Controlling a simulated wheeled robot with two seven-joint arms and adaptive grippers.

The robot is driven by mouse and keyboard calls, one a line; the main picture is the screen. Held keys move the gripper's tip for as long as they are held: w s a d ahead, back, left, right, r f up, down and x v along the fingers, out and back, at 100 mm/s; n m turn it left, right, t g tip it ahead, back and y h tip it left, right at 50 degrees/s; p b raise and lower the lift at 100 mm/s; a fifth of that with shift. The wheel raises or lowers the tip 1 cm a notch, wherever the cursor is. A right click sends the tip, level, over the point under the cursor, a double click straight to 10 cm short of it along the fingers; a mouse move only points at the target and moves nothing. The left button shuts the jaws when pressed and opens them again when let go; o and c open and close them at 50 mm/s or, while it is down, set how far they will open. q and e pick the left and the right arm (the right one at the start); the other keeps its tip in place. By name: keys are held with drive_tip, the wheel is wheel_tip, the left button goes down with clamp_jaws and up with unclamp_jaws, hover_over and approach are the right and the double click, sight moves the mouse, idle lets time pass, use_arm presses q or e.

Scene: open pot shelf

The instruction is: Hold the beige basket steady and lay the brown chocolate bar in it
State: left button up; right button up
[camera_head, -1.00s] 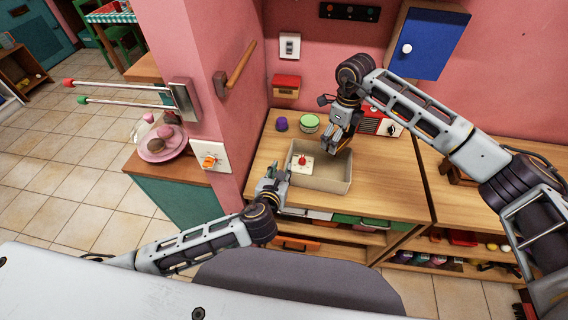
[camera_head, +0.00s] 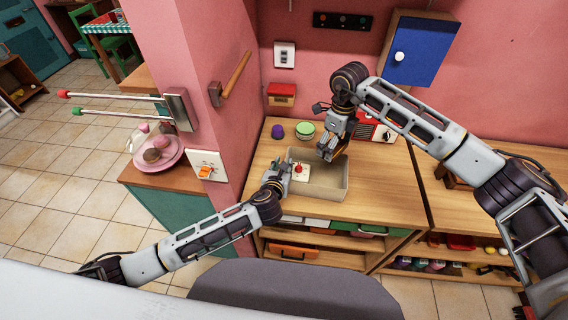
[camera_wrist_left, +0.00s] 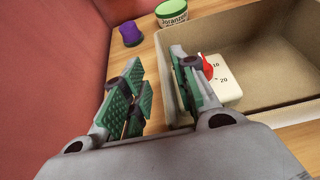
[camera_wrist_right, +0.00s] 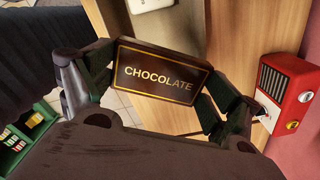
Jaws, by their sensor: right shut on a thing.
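The beige basket (camera_head: 328,190) stands on the wooden counter. A white timer with a red knob (camera_head: 300,172) is inside it at the left. My left gripper (camera_head: 279,177) is at the basket's left wall. In the left wrist view the left gripper (camera_wrist_left: 155,95) is open, one finger outside the wall and the other on the basket's inner side by the timer. My right gripper (camera_head: 329,151) is above the basket's back part. In the right wrist view it is shut on the dark brown chocolate bar (camera_wrist_right: 160,75), lettered CHOCOLATE. The bar is hard to make out in the head view.
A purple item (camera_head: 277,131) and a green-and-white tub (camera_head: 305,131) stand behind the basket. A red appliance (camera_head: 366,128) stands at the back right. The pink wall is close on the left. The counter right of the basket is clear.

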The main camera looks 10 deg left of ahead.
use_arm(q)
drive_tip(key=shift+x, duration=1.3)
drive_tip(key=shift+c, duration=0.4)
clamp_jaws()
